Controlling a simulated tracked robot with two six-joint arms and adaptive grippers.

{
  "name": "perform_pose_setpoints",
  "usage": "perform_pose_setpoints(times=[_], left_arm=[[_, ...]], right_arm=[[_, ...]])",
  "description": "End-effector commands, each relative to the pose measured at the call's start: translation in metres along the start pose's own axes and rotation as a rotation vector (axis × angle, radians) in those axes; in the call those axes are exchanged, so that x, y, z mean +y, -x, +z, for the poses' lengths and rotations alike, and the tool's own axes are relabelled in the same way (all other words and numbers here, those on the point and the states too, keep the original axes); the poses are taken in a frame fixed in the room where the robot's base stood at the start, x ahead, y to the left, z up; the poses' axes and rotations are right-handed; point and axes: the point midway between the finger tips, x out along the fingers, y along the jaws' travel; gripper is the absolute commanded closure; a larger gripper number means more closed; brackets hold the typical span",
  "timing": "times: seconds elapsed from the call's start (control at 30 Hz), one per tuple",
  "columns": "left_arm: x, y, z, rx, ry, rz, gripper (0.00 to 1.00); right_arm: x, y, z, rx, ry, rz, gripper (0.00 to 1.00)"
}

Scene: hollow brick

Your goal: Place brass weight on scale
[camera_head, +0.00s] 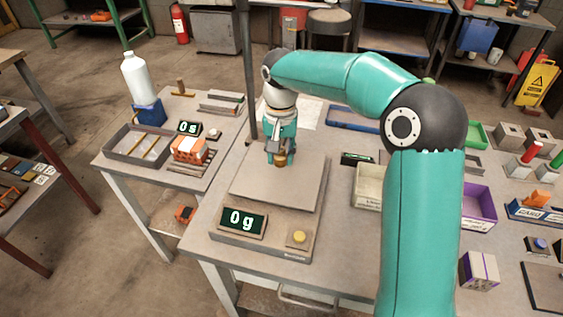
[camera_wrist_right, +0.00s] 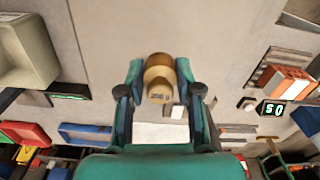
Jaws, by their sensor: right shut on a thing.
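The brass weight (camera_head: 281,160) is a small golden knobbed cylinder at the back part of the large scale's flat grey plate (camera_head: 262,190) in the head view. My right gripper (camera_head: 281,150) is shut on it from above. The wrist view shows the brass weight (camera_wrist_right: 159,78) between the two fingers of my right gripper (camera_wrist_right: 160,86). The scale's display (camera_head: 242,221) reads 0 g. I cannot tell how small the gap is between the weight's underside and the plate. My left gripper is not in view.
A smaller scale display (camera_head: 188,128) reads 0 g on the left table, near an orange brick (camera_head: 189,150), a grey tray (camera_head: 137,147) and a white bottle (camera_head: 139,77). A post (camera_head: 247,70) stands close left of my right gripper. Open boxes (camera_head: 369,187) are right of the scale.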

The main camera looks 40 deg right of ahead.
Motion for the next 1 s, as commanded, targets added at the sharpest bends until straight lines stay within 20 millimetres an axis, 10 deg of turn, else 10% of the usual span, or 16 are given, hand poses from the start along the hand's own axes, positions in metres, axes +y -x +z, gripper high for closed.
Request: perform_pose_setpoints(times=[0.57,0.6,0.73,1.0], left_arm=[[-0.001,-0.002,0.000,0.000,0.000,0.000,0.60],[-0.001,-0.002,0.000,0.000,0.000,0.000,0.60],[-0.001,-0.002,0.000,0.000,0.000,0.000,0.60],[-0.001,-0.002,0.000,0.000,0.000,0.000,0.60]], right_arm=[[-0.001,-0.033,0.000,0.000,0.002,0.001,1.00],[-0.001,-0.034,0.000,0.000,0.002,0.001,0.64],[-0.001,-0.033,0.000,-0.001,0.002,0.001,0.42],[-0.001,-0.033,0.000,-0.001,0.003,0.001,0.41]])
